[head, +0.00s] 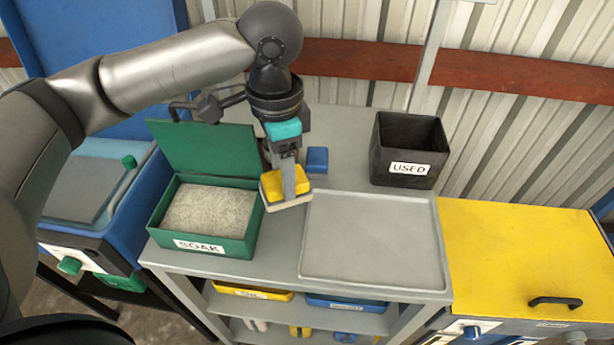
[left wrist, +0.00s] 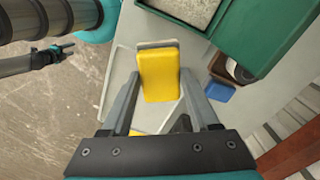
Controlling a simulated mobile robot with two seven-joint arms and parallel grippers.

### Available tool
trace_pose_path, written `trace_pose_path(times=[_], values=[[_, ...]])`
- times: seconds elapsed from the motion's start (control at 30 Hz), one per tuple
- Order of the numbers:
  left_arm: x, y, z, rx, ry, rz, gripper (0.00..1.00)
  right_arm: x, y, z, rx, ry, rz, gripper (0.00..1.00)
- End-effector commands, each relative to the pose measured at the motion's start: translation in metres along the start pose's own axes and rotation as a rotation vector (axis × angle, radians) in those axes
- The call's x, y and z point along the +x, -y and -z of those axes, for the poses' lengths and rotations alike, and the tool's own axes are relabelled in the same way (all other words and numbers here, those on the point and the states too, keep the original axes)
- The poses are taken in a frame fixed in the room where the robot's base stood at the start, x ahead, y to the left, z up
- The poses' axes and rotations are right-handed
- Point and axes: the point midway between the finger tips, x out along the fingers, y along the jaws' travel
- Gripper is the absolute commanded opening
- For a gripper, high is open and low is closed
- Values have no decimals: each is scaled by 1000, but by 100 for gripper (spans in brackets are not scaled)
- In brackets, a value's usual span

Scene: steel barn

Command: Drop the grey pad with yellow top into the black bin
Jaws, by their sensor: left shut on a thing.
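The grey pad with yellow top (head: 272,185) is gripped by my left gripper (head: 288,183), above the grey bench between the green SOAK box and the flat tray. In the left wrist view the pad's yellow face (left wrist: 158,75) fills the space between the two fingers, with a pale grey edge at its far end. The finger in front hides part of it in the head view. The black bin (head: 383,163), labelled USED, stands upright at the back right of the bench, apart from the pad.
The open green SOAK box (head: 166,250) holds pale grainy material. A small blue block (head: 317,160) lies behind the pad. An empty grey tray (head: 372,240) covers the right front of the bench. A yellow-topped cabinet (head: 525,255) adjoins at the right.

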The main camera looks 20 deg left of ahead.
Motion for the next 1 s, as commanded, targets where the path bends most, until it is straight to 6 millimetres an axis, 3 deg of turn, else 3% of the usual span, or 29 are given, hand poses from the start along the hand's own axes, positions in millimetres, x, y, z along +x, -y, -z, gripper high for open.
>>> trace_pose_path(times=[0.2, 0.4, 0.57, 0.8, 1.0], values=[[14, 12, -4, 273, 1, 1, 9, 12, 0, -1, 0, 0, 0, 50], [20, 19, -6, 439, 1, 1, 9, 16, 0, -1, 0, 0, 0, 50], [26, 20, -7, 490, 1, 1, 9, 19, 0, -2, 0, 0, 0, 50], [64, 20, -8, 494, 4, 0, 9, 33, 0, -3, 1, -1, -1, 50], [84, 20, -8, 494, 3, 1, 9, 40, -4, 0, 2, -7, -6, 50]])
